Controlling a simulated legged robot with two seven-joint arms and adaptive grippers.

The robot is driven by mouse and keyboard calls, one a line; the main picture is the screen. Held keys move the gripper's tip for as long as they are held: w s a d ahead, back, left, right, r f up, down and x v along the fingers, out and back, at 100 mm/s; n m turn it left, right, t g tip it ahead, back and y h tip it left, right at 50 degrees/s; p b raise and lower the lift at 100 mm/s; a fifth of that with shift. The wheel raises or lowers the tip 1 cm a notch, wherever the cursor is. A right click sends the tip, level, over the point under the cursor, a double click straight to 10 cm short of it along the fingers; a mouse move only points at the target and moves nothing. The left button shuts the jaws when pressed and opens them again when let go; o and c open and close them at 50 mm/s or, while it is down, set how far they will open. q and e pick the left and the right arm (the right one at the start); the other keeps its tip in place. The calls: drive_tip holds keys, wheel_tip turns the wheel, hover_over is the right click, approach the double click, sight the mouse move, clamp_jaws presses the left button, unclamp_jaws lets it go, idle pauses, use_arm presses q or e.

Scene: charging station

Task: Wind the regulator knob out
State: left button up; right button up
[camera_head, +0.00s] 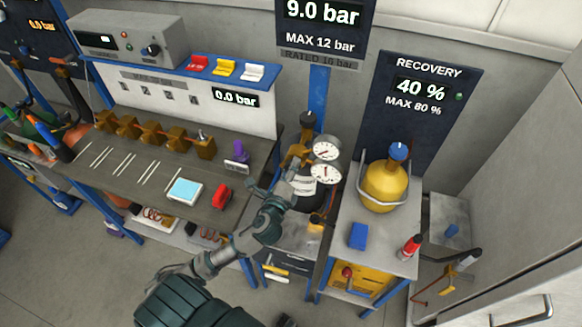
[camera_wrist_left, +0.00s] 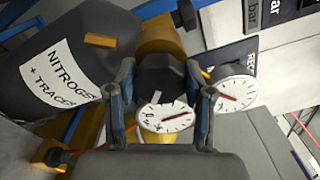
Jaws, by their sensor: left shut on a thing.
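The dark regulator knob (camera_wrist_left: 160,76) sits between the two fingers of my left gripper (camera_wrist_left: 163,110) in the left wrist view, and the gripper is shut on it. In the head view my left gripper (camera_head: 284,187) reaches the regulator from the front, and the knob cannot be made out there. The brass regulator body (camera_wrist_left: 160,36) is behind the knob. Two round white gauges, an upper one (camera_head: 326,150) and a lower one (camera_head: 325,173), are just right of the gripper. The dark nitrogen cylinder (camera_wrist_left: 62,68) stands close by.
A workbench (camera_head: 118,180) with brass fittings and a red tool (camera_head: 221,196) is at left. A yellow recovery cylinder (camera_head: 384,187) stands on a stand at right, with a blue block (camera_head: 358,236) in front. Displays behind read 9.0 bar, 0.0 bar and 40 %.

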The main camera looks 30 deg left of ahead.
use_arm(q)
drive_tip(key=n, duration=0.3)
drive_tip(key=shift+f+n+p, duration=0.1)
drive_tip(key=shift+n+p, duration=0.3)
drive_tip(key=n+p, duration=0.1)
drive_tip(key=n, duration=0.2)
drive_tip(key=shift+f+n, duration=0.1)
drive_tip(key=shift+n, duration=0.2)
drive_tip(key=n+p, duration=0.1)
drive_tip(key=n, duration=0.2)
drive_tip(key=shift+f+n, duration=0.1)
drive_tip(key=shift+n, duration=0.2)
drive_tip(key=n+p, duration=0.1)
drive_tip(key=n, duration=0.1)
drive_tip(key=shift+n, duration=0.4)
drive_tip(key=n+p, duration=0.1)
drive_tip(key=n, duration=0.2)
drive_tip(key=n+p, duration=0.2)
drive_tip(key=n, duration=0.1)
drive_tip(key=shift+d+f, duration=0.15)
drive_tip(key=n+p, duration=0.2)
drive_tip(key=n, duration=0.1)
drive_tip(key=shift+n, duration=0.3)
drive_tip(key=shift+d+f+n+p, duration=0.1)
drive_tip(key=shift+n+p, duration=0.85)
drive_tip(key=shift+n, duration=0.25)
